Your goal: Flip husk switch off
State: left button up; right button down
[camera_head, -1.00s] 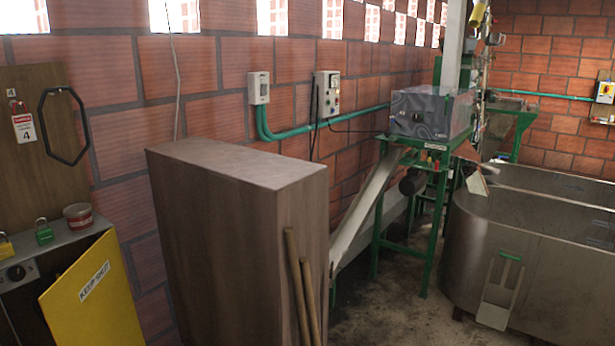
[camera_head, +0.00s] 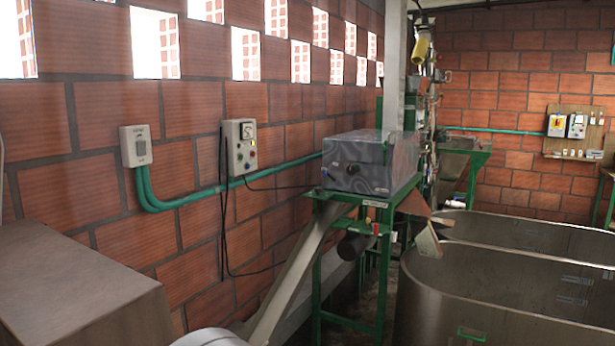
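No switch carries a husk label that I can read. A small grey switch box (camera_head: 137,147) is mounted on the brick wall at left. A larger control box (camera_head: 240,147) with a dial and coloured buttons is mounted to its right. Neither of my grippers shows in the view.
A brown cabinet (camera_head: 75,290) stands at the lower left, in front of the wall. A green-framed machine (camera_head: 372,165) with a sloping chute (camera_head: 300,265) stands in the middle. Large metal tanks (camera_head: 520,285) fill the lower right.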

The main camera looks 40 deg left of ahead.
aim_at(141, 145)
jog(key=i+u, duration=0.25)
jog(key=i, duration=0.25)
jog(key=i+l+u, duration=0.1)
jog(key=i+u, duration=0.15)
jog(key=i, duration=0.2)
jog(key=i+l+u, duration=0.15)
jog(key=i+u, duration=0.15)
jog(key=i, duration=0.2)
jog(key=i+j+u, duration=0.15)
jog(key=u, duration=0.35)
jog(key=i+u, duration=0.3)
jog(key=u, duration=0.2)
jog(key=i+u, duration=0.25)
jog(key=u, duration=0.25)
jog(key=i+l+u, duration=0.1)
jog(key=u, duration=0.4)
jog(key=i+l+u, duration=0.25)
jog(key=u, duration=0.25)
jog(key=i, duration=0.05)
